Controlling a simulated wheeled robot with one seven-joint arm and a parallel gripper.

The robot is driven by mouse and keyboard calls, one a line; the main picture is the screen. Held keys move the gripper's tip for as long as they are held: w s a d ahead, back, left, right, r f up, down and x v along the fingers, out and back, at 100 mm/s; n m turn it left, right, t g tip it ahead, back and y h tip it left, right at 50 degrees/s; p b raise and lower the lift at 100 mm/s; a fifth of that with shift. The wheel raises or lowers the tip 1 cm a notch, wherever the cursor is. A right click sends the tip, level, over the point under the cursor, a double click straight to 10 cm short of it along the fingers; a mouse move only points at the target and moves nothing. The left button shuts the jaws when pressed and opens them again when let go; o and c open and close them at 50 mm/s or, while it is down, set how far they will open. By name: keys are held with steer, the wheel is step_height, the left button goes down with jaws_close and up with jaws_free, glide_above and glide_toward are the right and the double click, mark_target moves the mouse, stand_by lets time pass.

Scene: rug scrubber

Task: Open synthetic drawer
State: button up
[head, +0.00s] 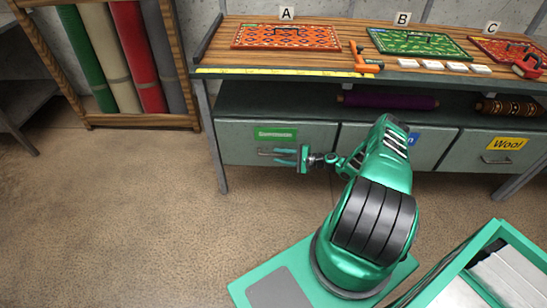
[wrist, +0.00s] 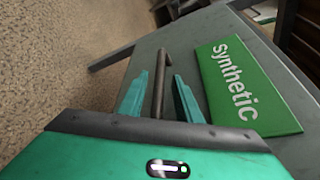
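The synthetic drawer (head: 237,145) is the left one under the workbench and its front looks flush, so it appears shut. It carries a green label (head: 275,133); in the wrist view the label (wrist: 238,83) reads "Synthetic". My gripper (head: 270,154) is at the drawer front, just below the label. In the wrist view my gripper (wrist: 161,88) is open, with its two green fingers on either side of the dark bar handle (wrist: 159,75). Gaps show between the handle and both fingers. In the head view the handle is hard to separate from the fingers.
The workbench (head: 325,68) holds small rugs, an orange tool and white blocks. The middle drawer (head: 350,142) is partly behind my arm; the wool drawer (head: 490,150) is at right. A rack of rug rolls (head: 120,60) stands at left. Floor (head: 120,210) at left is clear.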

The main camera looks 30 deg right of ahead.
steer(key=shift+x, duration=1.4)
